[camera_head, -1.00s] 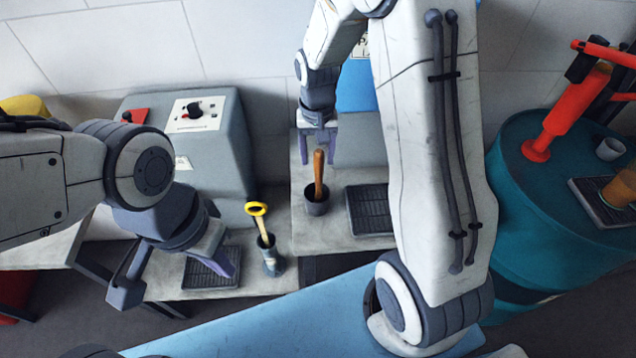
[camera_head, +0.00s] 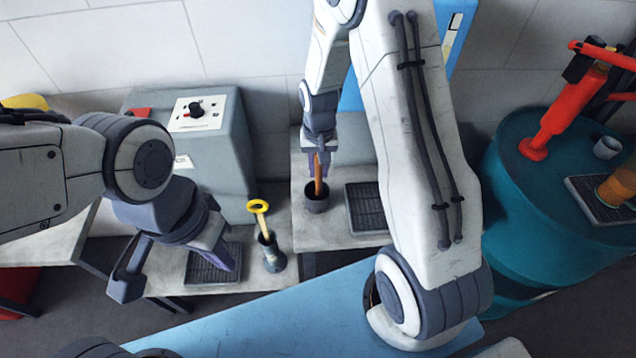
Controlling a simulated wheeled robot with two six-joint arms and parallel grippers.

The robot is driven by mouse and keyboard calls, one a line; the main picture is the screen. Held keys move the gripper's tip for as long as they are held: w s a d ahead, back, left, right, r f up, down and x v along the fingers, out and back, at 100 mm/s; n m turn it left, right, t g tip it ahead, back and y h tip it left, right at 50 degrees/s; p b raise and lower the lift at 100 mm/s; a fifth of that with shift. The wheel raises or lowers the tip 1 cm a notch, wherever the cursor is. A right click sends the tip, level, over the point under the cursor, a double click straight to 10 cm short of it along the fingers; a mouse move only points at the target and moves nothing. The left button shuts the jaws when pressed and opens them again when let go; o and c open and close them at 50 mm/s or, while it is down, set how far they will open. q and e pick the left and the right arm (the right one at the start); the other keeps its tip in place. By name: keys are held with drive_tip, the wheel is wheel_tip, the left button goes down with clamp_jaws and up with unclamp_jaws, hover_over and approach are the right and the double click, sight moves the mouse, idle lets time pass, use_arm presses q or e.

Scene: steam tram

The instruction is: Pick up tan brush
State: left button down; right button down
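The tan brush (camera_head: 318,177) stands upright in a small dark round cup on a pale bench top, with only its handle showing. My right gripper (camera_head: 318,172) points down over the handle, with its fingers around the upper part. Whether the fingers press on the handle is too small to tell. My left gripper (camera_head: 178,275) is open and empty, with its fingers spread above the lower bench at the left.
A yellow ring-handled tool (camera_head: 260,220) stands in a grey holder left of the cup. A dark ribbed tray (camera_head: 367,208) lies right of it. A grey machine box (camera_head: 215,140) stands behind left. A teal drum (camera_head: 520,215) with a red tool stands at the right.

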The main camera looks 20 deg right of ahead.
wheel_tip(320, 180, up, 9)
drive_tip(key=shift+w+f+b, duration=0.1)
drive_tip(key=shift+f+b, duration=0.05)
drive_tip(key=shift+b, duration=0.65)
drive_tip(key=shift+r, duration=0.7)
